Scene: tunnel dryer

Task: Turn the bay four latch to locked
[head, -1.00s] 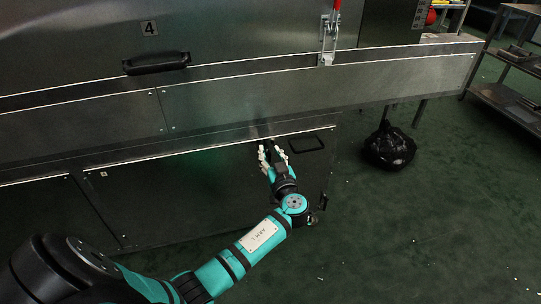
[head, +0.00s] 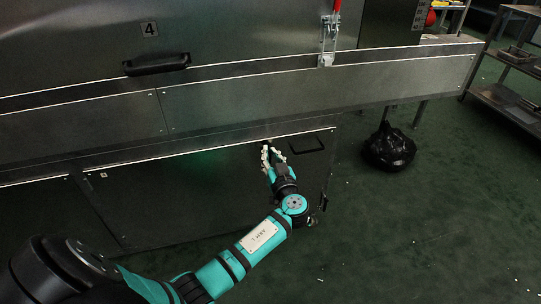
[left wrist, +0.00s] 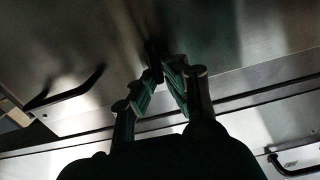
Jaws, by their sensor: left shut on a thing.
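The latch (left wrist: 152,48) shows in the left wrist view as a small dark piece on the lower metal panel, between my fingertips. In the head view it is mostly hidden behind the fingers, near the panel's top edge. My left gripper (head: 271,151) is shut on it, and the gripper also fills the middle of the left wrist view (left wrist: 157,78). The latch's exact turn is too dark to read. The number 4 plate (head: 149,29) is on the upper door. My right gripper is not in view.
A door handle (head: 156,64) and a red-handled toggle clamp (head: 328,42) are above. A black bag (head: 389,148) lies on the green floor, with shelves (head: 510,95) at right.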

